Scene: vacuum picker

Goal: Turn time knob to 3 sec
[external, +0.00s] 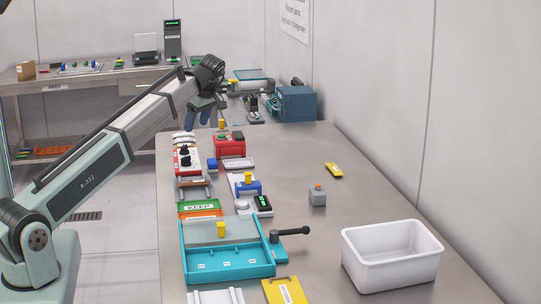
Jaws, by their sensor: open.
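My gripper (201,115) is at the end of my outstretched arm, over the far left part of the steel table (290,165). Its fingers point down and are small in this view; I see nothing held between them. A small red and white unit (187,167) with black knobs (184,153) on it stands at the table's left edge, nearer the camera and below the gripper. The gripper is apart from it. The time knob's label and setting are too small to read, and I cannot tell which knob it is.
A red box (229,146) stands right of the knobbed unit. A blue box (297,104) stands at the back. A teal tray (190,262), a white bin (392,283) and a small grey block (317,197) are nearer the camera. The table's right middle is mostly clear.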

